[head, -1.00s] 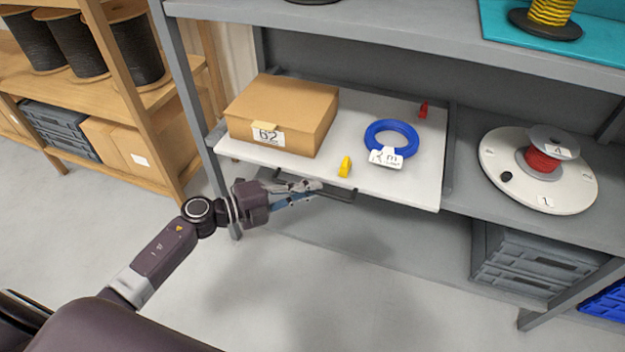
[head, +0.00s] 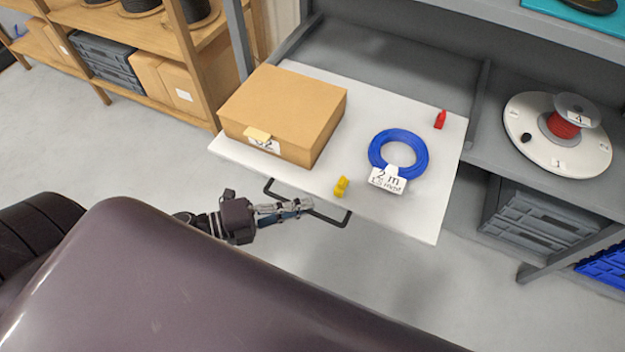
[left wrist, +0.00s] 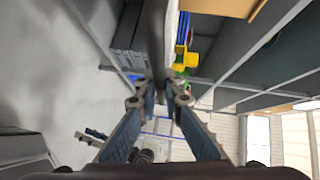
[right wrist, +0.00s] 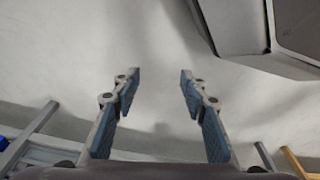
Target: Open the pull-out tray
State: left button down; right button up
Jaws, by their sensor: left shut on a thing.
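The white pull-out tray (head: 405,222) stands well out from the grey shelf in the head view. It carries a cardboard box, a blue cable coil and two small clips. Its dark bar handle (head: 345,222) runs below the front edge. My left gripper (head: 308,204) is at the handle, its fingers shut on the bar. In the left wrist view the left gripper (left wrist: 160,97) has the dark bar (left wrist: 157,40) between its fingertips. My right gripper (right wrist: 160,75) shows only in the right wrist view, open and empty above the pale floor.
The box (head: 285,108), blue coil (head: 425,150), yellow clip (head: 341,187) and red clip (head: 440,119) rest on the tray. A white turntable (head: 575,158) with a red reel sits on the shelf at right. Floor in front of the tray is clear.

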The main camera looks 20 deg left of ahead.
pick_arm(q)
jog(key=shift+s+a+p, duration=0.1)
jog(key=shift+s+p, duration=0.3)
jog(key=shift+s, duration=1.7)
pick_arm(e)
jog(key=shift+s+d+f, duration=0.2)
jog(key=shift+s+f, duration=1.1)
jog(key=shift+f, duration=0.2)
pick_arm(q)
jog(key=c, duration=2)
grip_release()
jog(key=shift+c, duration=0.2)
jog(key=v, duration=1.2)
pick_arm(e)
jog(key=shift+a, duration=0.1)
